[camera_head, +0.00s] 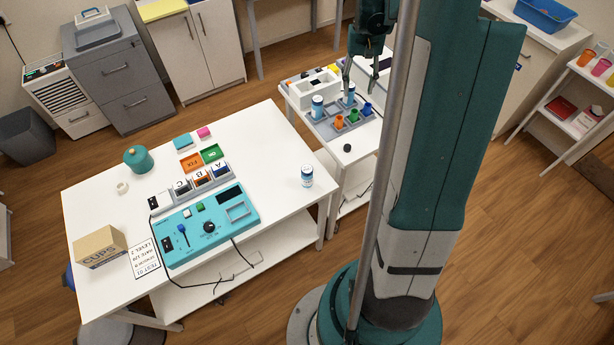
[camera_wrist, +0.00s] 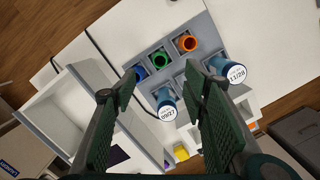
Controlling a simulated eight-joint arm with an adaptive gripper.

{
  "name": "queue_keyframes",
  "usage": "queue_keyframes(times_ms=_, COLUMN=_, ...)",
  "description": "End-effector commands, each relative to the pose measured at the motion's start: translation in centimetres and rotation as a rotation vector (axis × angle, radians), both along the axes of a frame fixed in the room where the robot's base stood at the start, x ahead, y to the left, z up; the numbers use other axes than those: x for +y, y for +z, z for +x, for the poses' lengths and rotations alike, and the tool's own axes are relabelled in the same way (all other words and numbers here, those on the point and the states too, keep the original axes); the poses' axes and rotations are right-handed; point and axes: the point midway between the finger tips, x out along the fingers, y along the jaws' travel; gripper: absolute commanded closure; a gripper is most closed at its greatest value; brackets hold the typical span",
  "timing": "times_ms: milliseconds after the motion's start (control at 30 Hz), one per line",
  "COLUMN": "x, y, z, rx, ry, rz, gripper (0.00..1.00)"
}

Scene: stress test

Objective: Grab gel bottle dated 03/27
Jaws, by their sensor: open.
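In the wrist view a white bottle with a blue band (camera_wrist: 166,104) stands in a grey rack (camera_wrist: 207,27); its small lid label seems to read 03/27 or 09/27. My gripper (camera_head: 366,78) is open and empty above the rack. In the wrist view its fingers (camera_wrist: 160,78) appear either side of the 27 bottle, apart from it.
Blue (camera_wrist: 140,73), green (camera_wrist: 160,59) and orange (camera_wrist: 187,43) cups sit in the rack beside the bottles. White boxes (camera_head: 314,89) stand behind it. Another white-and-blue bottle (camera_head: 307,176) stands on the front table (camera_head: 270,130), its date unreadable.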

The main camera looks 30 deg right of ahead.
Motion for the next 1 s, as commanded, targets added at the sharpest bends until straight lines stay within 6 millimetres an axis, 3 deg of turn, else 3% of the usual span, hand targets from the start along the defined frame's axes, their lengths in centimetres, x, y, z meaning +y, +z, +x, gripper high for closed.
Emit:
queue_keyframes(times_ms=167, x=0.0, y=1.2, z=0.0, rx=0.0, ry=0.0, rz=0.0, gripper=0.56)
queue_keyframes(times_ms=467, x=0.1, y=5.2, z=0.0, rx=0.0, ry=0.002, rz=0.0, gripper=0.56)
queue_keyframes(times_ms=767, x=3.9, y=5.5, z=-0.5, rx=-0.024, ry=0.239, rz=0.012, gripper=0.56)
queue_keyframes(times_ms=1000, x=8.6, y=6.1, z=-1.6, rx=-0.052, ry=0.546, rz=0.025, gripper=0.56)
